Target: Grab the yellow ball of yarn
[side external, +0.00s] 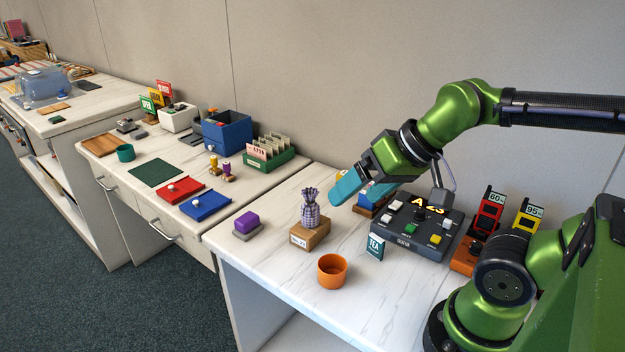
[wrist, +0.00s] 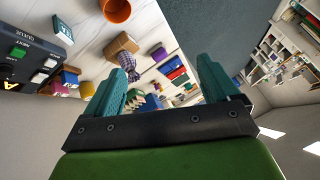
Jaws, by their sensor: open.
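My gripper (side external: 343,190) has teal fingers and hangs above the white worktop, right of a checked purple-and-white pouch (side external: 311,211). In the wrist view my gripper (wrist: 160,72) has its fingers spread apart with nothing held between them.
An orange cup (side external: 332,271), a purple-topped block (side external: 246,223) and a dark control console (side external: 415,228) stand nearby. Red (side external: 490,212) and yellow (side external: 528,216) stands are at right. The front worktop has free room.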

